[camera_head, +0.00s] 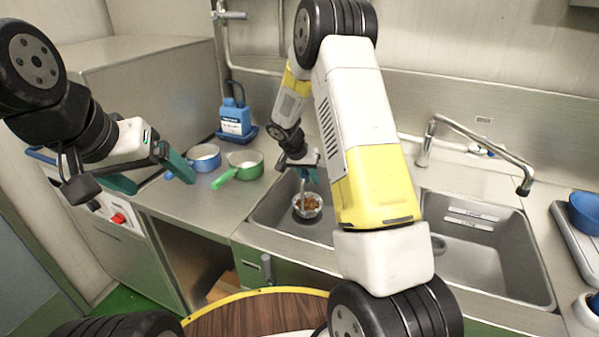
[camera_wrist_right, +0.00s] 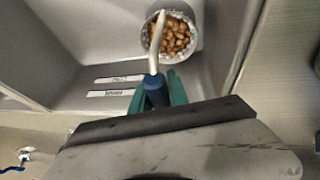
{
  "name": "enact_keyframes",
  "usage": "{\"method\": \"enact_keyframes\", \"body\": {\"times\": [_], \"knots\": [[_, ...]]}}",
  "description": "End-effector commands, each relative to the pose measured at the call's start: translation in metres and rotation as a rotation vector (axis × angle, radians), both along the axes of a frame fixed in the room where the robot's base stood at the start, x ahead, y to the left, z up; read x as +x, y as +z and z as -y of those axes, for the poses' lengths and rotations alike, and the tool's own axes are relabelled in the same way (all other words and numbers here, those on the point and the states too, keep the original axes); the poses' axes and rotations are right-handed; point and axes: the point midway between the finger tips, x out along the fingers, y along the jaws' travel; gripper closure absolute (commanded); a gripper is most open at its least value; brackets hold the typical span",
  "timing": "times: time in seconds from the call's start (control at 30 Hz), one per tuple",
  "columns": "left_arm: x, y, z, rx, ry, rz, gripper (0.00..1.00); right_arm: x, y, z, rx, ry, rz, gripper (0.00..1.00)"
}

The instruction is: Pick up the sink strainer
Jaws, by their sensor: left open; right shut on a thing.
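The sink strainer (camera_head: 307,206) is a round, light-rimmed basket filled with brown bits, in the left basin of the sink. In the right wrist view the strainer (camera_wrist_right: 172,38) shows at the top, with a pale handle running up to a dark blue end between the teal fingers. My right gripper (camera_head: 305,163) is over the left basin, shut on that handle; it also shows in the right wrist view (camera_wrist_right: 158,92). I cannot tell whether the basket touches the basin floor. My left gripper (camera_head: 150,178) is open and empty, near the counter's left front edge.
A blue pot (camera_head: 203,158) and a green pot (camera_head: 246,164) stand on the counter left of the sink. A blue bottle (camera_head: 236,121) stands behind them. A faucet (camera_head: 470,136) reaches over the right basin (camera_head: 485,262). A blue bowl (camera_head: 585,212) is at the far right.

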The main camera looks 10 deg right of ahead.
Motion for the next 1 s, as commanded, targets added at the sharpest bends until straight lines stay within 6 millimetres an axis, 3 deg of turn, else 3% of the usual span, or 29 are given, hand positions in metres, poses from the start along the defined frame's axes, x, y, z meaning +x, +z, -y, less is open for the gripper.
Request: {"method": "enact_keyframes", "body": {"times": [0.2, 0.47, 0.67, 1.0], "knots": [[0.000, 0.000, 0.000, 0.000, 0.000, 0.000, 0.15, -0.001, 0.016, 0.001, 0.000, -0.001, 0.001, 1.00], [0.000, 0.000, 0.000, 0.000, 0.000, 0.000, 0.15, -0.026, 0.017, 0.006, -0.001, 0.001, -0.001, 1.00], [0.000, 0.000, 0.000, 0.000, 0.000, 0.000, 0.15, -0.061, 0.020, 0.014, -0.001, 0.002, -0.002, 1.00], [0.000, 0.000, 0.000, 0.000, 0.000, 0.000, 0.15, -0.134, 0.027, 0.030, 0.001, 0.002, -0.001, 1.00]]}}
